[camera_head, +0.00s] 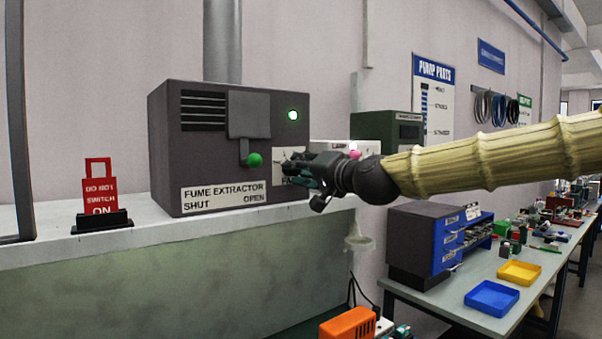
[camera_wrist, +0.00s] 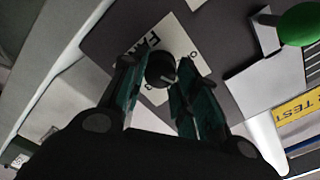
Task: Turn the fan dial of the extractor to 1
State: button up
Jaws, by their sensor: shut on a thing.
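The fume extractor (camera_head: 165,140) is a dark grey box on the ledge at centre left in the head view. Its fan dial (camera_wrist: 161,68) shows in the wrist view as a round black knob on a white plate (camera_wrist: 188,42) lettered "FAN". My gripper (camera_wrist: 160,82) reaches the front of the extractor, and its two teal fingers are shut on the fan dial, one on each side. In the head view my gripper (camera_head: 296,170) covers the dial and most of its plate. The dial's pointer setting cannot be read clearly.
A green knob (camera_head: 254,159) on a grey slide sits left of my gripper on the extractor's front, above the SHUT/OPEN label. A green light (camera_head: 293,115) glows at upper right. A red "do not switch on" sign (camera_head: 99,194) stands left. A pink knob (camera_head: 355,154) is just right.

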jog(key=o, duration=1)
jog(key=shift+d, duration=0.1)
jog(key=shift+o, duration=0.2)
jog(key=v, duration=1.2)
